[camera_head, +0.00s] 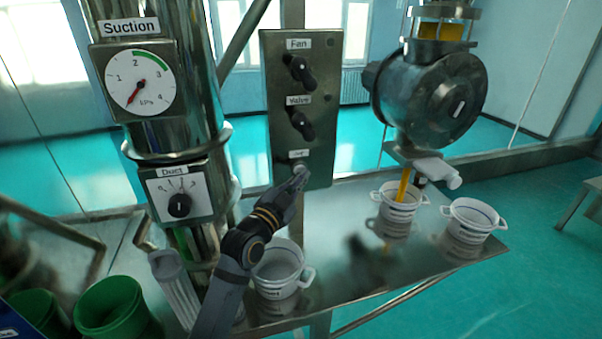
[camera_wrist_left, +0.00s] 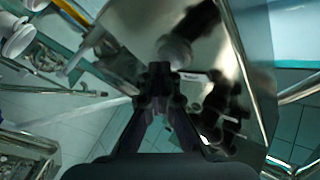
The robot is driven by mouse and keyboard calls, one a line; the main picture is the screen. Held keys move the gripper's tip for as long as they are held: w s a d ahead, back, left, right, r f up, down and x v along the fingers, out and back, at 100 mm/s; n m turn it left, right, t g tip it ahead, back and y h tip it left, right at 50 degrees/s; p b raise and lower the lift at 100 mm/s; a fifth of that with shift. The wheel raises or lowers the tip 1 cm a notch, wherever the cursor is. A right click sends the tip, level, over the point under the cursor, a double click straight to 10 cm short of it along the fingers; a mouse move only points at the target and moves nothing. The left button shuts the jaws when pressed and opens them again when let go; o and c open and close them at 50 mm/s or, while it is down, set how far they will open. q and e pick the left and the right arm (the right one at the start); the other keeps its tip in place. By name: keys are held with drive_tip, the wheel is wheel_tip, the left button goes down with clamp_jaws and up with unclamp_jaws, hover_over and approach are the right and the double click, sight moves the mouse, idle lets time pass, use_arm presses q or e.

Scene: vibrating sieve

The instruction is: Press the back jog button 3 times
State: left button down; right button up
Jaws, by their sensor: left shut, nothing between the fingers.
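The grey control panel (camera_head: 327,120) stands upright at the middle of the head view. Near its lower edge is a small label (camera_head: 298,154), hard to read, with a round light button (camera_head: 298,167) just below it. My left gripper (camera_head: 302,173) is shut and empty, with its fingertips at the button and partly covering it. In the left wrist view, the shut fingertips (camera_wrist_left: 160,70) are close to a round button-like part (camera_wrist_left: 174,51) on the shiny panel. I cannot tell whether they touch or whether the button is pushed in. My right gripper is not in view.
Above the button are the Valve knob (camera_head: 301,124) and the Fan knob (camera_head: 300,74). Left are the Duct dial (camera_head: 179,204) and Suction gauge (camera_head: 140,83). A white pot (camera_head: 278,270) stands beside my left arm. Two more pots (camera_head: 398,203) (camera_head: 470,221) stand right on the metal table.

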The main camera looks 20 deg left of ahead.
use_arm(q)
drive_tip(key=shift+s+d, duration=0.5)
drive_tip(key=shift+s, duration=0.25)
drive_tip(key=shift+f, duration=0.1)
drive_tip(key=s+d+b, duration=0.1)
drive_tip(key=s, duration=0.1)
drive_tip(key=s+d+b, duration=0.1)
drive_tip(key=s, duration=0.1)
drive_tip(key=shift+d+b, duration=0.35)
drive_tip(key=shift+d, duration=0.05)
